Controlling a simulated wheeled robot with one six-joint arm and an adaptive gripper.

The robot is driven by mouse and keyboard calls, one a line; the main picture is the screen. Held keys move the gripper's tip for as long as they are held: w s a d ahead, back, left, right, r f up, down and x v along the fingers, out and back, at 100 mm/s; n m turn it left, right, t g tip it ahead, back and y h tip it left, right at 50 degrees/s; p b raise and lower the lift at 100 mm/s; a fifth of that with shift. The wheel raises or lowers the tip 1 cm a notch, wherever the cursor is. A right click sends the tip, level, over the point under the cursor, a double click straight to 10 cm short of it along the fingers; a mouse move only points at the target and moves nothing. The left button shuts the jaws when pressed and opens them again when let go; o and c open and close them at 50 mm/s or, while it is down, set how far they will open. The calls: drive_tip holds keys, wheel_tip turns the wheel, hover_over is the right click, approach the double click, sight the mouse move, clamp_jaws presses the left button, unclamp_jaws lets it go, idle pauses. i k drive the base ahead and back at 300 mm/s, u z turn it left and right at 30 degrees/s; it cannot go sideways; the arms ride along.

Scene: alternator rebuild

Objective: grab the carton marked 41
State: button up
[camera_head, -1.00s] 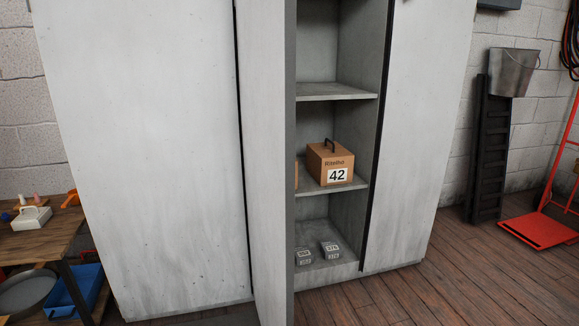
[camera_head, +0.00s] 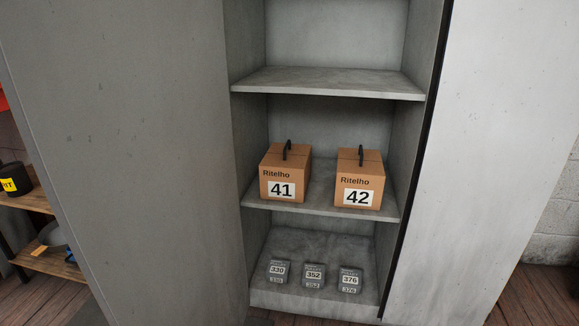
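The carton marked 41 (camera_head: 284,173) is a brown box with the word Ritelho, a white number label and a dark handle on top. It stands upright on the left of the middle visible shelf (camera_head: 319,209) of an open grey cabinet. A like carton marked 42 (camera_head: 359,179) stands to its right on the same shelf, with a gap between them. My gripper is not in view.
A bare shelf (camera_head: 330,83) is above the cartons. Below, several small grey boxes, among them the one marked 352 (camera_head: 314,273), stand on the cabinet floor. A large grey panel (camera_head: 120,150) fills the left side. Wooden shelving (camera_head: 30,203) shows at far left.

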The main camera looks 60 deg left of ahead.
sight(285, 171)
drive_tip(key=u, duration=0.65)
drive_tip(key=i, duration=1.05)
drive_tip(key=u, duration=1.5)
drive_tip(key=i, duration=0.5)
drive_tip(key=u, duration=0.35)
